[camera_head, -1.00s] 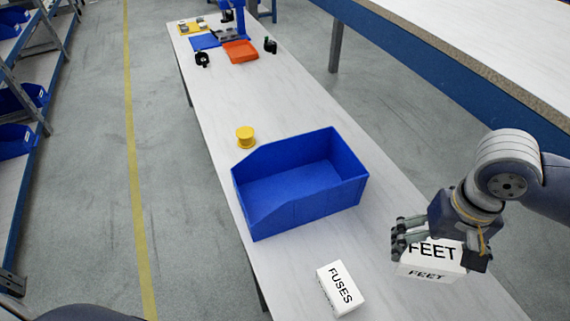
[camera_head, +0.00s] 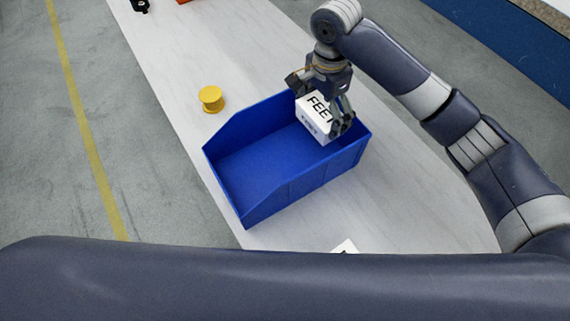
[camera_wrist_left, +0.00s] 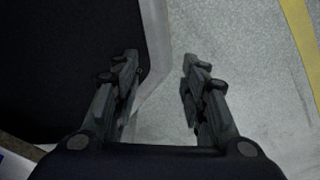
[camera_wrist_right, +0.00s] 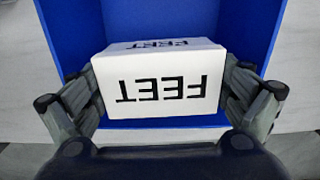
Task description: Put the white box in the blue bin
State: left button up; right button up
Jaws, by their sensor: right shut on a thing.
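A white box (camera_head: 316,116) marked FEET is held in my right gripper (camera_head: 322,106), at the right part of the blue bin (camera_head: 243,210). In the right wrist view the box (camera_wrist_right: 160,88) sits between both fingers, with the blue bin (camera_wrist_right: 190,18) behind and below it. I cannot tell if the box touches the bin floor. The bin stands on the white table and its floor looks empty. My left gripper (camera_wrist_left: 160,85) is open and empty in the left wrist view. It is not in the head view.
A second white box (camera_head: 345,246) shows only a corner above my arm at the bottom. A yellow spool (camera_head: 211,99) stands behind the bin to the left.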

notch_tip(320, 180, down, 7)
jog(key=shift+w+a, duration=0.1)
notch_tip(320, 180, down, 3)
jog(key=shift+f, duration=0.15)
pick_arm(q)
jog(key=shift+w+a+f, duration=0.25)
jog(key=shift+w+a, duration=0.15)
jog(key=shift+w, duration=0.35)
jog(key=shift+r, duration=0.1)
pick_arm(e)
jog(key=o, duration=0.8)
jog(key=shift+f, duration=0.1)
pick_arm(q)
jog(key=shift+s, duration=0.15)
pick_arm(e)
jog(key=shift+r, duration=0.4)
pick_arm(q)
jog(key=shift+r, duration=0.1)
pick_arm(e)
notch_tip(320, 180, up, 12)
jog(key=shift+f, duration=0.25)
